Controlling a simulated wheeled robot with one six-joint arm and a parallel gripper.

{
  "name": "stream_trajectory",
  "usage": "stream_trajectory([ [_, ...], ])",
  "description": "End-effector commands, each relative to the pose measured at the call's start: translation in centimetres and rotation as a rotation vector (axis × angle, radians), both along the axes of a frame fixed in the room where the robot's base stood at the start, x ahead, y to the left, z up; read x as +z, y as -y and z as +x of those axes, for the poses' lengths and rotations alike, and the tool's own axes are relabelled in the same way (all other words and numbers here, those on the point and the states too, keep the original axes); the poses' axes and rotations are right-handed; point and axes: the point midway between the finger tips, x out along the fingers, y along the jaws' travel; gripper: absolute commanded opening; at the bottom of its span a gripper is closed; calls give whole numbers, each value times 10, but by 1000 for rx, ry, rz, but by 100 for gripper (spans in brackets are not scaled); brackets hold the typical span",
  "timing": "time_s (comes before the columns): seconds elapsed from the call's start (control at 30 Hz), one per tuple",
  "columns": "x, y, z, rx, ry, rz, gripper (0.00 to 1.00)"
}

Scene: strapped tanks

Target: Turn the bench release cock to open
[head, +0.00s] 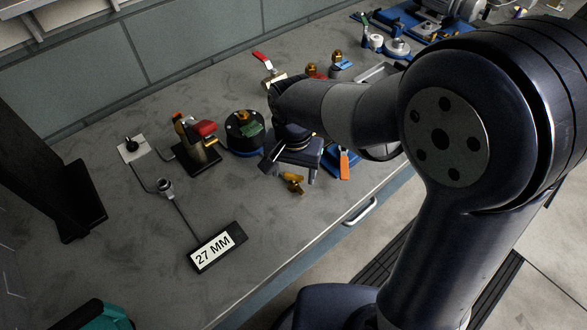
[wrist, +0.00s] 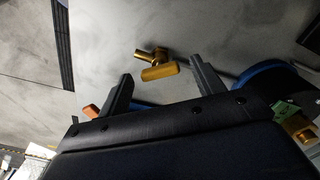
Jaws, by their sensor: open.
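A small brass cock (head: 292,184) with a short bar handle sits on the grey bench near its front edge. In the wrist view the brass cock (wrist: 157,70) shows its bar lying nearly level, with a stubby body behind it. My gripper (head: 288,170) points down over the bench just behind the cock in the head view. In the wrist view my gripper (wrist: 161,72) is open and empty, with one finger on each side of the cock. A gap shows between each finger and the brass. The head view does not show its height above the cock clearly.
A red-handled valve (head: 268,66), a round black-and-blue piece (head: 244,134) and a stand with a red part (head: 197,150) are behind and left. An orange-handled item (head: 345,165) lies close right.

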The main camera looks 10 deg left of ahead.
Motion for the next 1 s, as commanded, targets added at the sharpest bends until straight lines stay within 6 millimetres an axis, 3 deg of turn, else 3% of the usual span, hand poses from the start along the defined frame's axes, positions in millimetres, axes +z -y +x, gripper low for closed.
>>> stream_trajectory([
  [0.27,-2,0,0,0,0,0,64],
  [0.8,-1,0,0,0,0,0,19],
  [1.0,-1,0,0,11,0,0,19],
])
